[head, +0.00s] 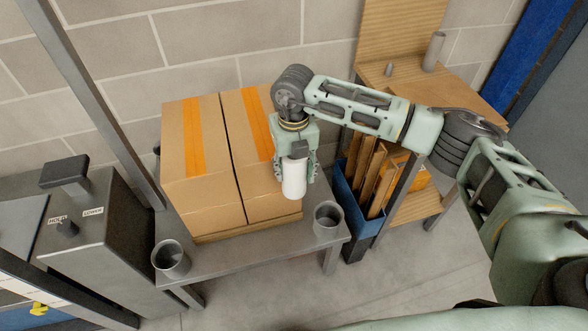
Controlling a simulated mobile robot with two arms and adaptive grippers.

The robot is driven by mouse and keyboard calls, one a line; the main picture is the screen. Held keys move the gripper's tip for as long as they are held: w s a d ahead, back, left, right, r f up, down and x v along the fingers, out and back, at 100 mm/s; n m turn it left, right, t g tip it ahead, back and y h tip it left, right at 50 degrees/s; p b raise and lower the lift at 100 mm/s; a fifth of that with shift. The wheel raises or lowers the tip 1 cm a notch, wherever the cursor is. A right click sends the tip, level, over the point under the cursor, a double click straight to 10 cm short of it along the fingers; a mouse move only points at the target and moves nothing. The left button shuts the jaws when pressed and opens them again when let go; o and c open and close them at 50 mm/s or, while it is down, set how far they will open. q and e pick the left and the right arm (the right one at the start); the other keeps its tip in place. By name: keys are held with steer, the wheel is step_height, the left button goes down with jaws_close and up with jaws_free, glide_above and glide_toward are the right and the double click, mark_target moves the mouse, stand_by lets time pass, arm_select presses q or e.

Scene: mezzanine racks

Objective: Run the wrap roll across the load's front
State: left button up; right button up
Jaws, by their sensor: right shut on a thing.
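The load is a pair of brown cardboard boxes with orange tape, a left box (190,150) and a right box (240,135), side by side on a grey table (222,258). My right gripper (294,170) is shut on the white wrap roll (294,180). It holds the roll upright at the front right part of the load. The gripper hides the roll's upper part and some of the right box. I cannot tell whether the roll touches the box. No film shows across the boxes. My left gripper is not in view.
Two grey cups stand on the table's front corners, one left (171,260) and one right (327,220). A grey machine with a lever (100,230) stands left. A blue bin (352,205) with cardboard pieces stands right, by a wooden shelf (440,75). A slanted grey post (95,90) rises left.

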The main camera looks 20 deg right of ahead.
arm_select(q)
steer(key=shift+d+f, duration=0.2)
arm_select(e)
steer(key=shift+w, duration=0.3)
arm_select(q)
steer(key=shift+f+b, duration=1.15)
steer(key=shift+b, duration=0.15)
arm_select(e)
steer(key=a, duration=1.2)
arm_select(q)
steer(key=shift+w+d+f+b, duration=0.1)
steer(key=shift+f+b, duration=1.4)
steer(key=shift+b, duration=0.05)
arm_select(e)
steer(key=a, duration=0.8)
steer(key=shift+a, duration=0.35)
